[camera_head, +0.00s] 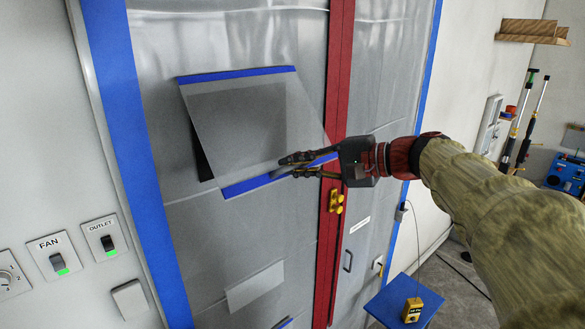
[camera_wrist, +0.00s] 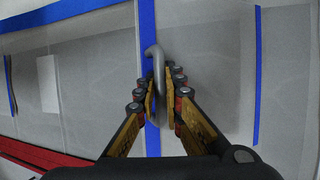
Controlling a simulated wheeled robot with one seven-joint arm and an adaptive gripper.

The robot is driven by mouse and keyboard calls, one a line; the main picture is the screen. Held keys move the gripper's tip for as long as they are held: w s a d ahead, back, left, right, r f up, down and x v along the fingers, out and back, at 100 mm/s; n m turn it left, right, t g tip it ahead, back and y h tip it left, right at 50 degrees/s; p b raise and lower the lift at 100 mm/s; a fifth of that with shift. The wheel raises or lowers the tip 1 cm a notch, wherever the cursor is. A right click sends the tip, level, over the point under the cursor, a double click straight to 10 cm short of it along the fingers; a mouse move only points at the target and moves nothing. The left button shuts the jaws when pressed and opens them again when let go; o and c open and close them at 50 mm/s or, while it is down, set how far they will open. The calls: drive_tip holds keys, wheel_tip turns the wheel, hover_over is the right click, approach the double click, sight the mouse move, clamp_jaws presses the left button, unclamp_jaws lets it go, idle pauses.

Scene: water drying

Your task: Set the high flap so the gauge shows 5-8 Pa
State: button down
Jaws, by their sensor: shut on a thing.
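The high flap (camera_head: 235,115) is a translucent grey sheet with blue tape along its top and lower edges. It hangs from its top edge, and its lower edge (camera_head: 250,187) stands out from the wall, with a dark gap showing at its left side. My gripper (camera_head: 285,166) is at the right part of the lower edge. In the wrist view my gripper (camera_wrist: 160,100) is shut on a grey hooked pull (camera_wrist: 154,58) at the blue tape. The gauge (camera_head: 412,309) is a small yellow box on a blue stand; its reading is too small to tell.
A red zipper strip (camera_head: 338,70) with a yellow latch (camera_head: 336,200) runs down beside the flap. Lower down is a pale panel (camera_head: 254,287). FAN (camera_head: 57,259) and OUTLET (camera_head: 107,241) switches show green at left. Poles (camera_head: 527,120) lean at the right.

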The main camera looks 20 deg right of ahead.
drive_tip(key=shift+r, duration=0.15)
drive_tip(key=c, duration=2)
unclamp_jaws()
drive_tip(key=shift+s+d, duration=0.1)
drive_tip(key=shift+s, duration=0.2)
drive_tip(key=shift+c, duration=0.2)
drive_tip(key=shift+o, duration=0.8)
drive_tip(key=shift+w, duration=0.2)
drive_tip(key=shift+s, duration=0.15)
drive_tip(key=v, duration=1.1)
drive_tip(key=shift+s+d, duration=0.25)
drive_tip(key=shift+d, duration=0.05)
drive_tip(key=shift+r, duration=0.1)
